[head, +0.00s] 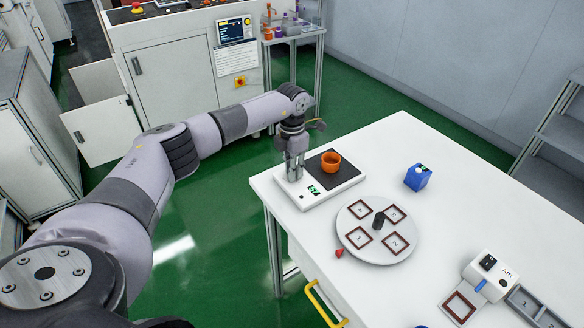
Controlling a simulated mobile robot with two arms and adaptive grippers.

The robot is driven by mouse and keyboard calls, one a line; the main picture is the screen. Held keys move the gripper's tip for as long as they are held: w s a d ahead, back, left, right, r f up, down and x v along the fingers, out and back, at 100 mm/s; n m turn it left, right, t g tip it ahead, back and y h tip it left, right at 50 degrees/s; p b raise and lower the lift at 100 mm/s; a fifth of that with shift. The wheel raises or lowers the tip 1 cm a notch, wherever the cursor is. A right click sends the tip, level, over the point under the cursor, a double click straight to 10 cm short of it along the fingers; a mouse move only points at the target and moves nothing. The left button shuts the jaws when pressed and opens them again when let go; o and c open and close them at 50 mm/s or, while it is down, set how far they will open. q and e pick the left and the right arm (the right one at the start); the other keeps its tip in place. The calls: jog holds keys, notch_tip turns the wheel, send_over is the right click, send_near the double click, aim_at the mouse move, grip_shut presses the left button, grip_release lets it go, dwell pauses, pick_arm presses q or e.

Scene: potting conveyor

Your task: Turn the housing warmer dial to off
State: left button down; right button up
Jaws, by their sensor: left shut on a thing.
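The housing warmer (345,184) is a white flat device with a dark square plate, at the near-left corner of the white table. A small green display (313,190) is on its front; I cannot read it surely. An orange cup (331,162) stands on the dark plate. My left gripper (294,175) points down at the left end of the warmer, left of the plate, with its fingers shut on the dial. The dial itself is hidden by the fingers, so its setting cannot be seen. My right gripper is out of view.
A round grey turntable (352,238) with framed squares and a black knob is right of the warmer. A small red piece (339,253) lies beside it. A blue box (417,177) and a white air unit (490,272) stand further right. The table's far middle is clear.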

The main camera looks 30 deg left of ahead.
pick_arm(q)
jog(key=n+p, duration=0.1)
jog(key=n, duration=0.5)
jog(key=shift+r+n, duration=0.1)
jog(key=shift+n, duration=0.2)
jog(key=n+p, duration=0.1)
jog(key=n, duration=0.5)
jog(key=shift+p, duration=0.3)
jog(key=c, duration=1.4)
grip_release()
jog(key=shift+c, duration=0.2)
notch_tip(320, 180, up, 12)
jog(key=shift+d, duration=0.1)
